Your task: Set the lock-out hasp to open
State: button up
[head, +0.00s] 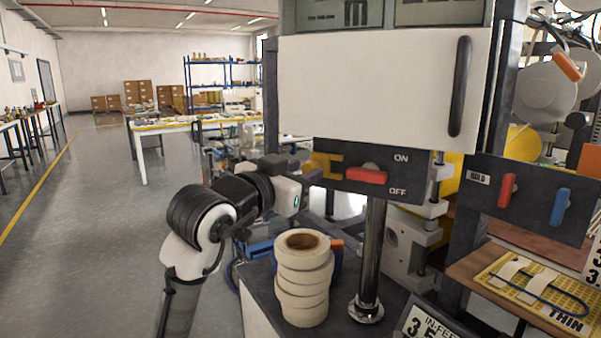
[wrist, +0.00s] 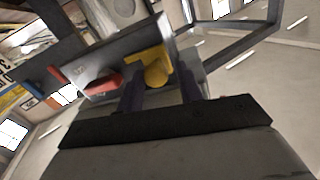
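The yellow lock-out hasp (head: 326,163) is at the left end of a dark ON/OFF panel (head: 335,188), beside a red switch handle (head: 368,176). In the wrist view the hasp (wrist: 154,68) shows as a yellow plate with a rounded lobe. My gripper (head: 304,170) is just left of the panel, facing the hasp. In the wrist view my gripper (wrist: 161,85) has its two dark fingers apart, with the hasp in the view between them. I cannot tell whether either finger touches it. The fingers partly hide the hasp in the head view.
A white guard door (head: 375,85) with a black handle is above the panel. A chrome post (head: 371,250) and a stack of tape rolls (head: 303,285) stand below. A second panel with red and blue levers (head: 530,200) is at right. Open floor lies left.

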jog(key=b+v, duration=0.3)
jog(key=v, duration=1.1)
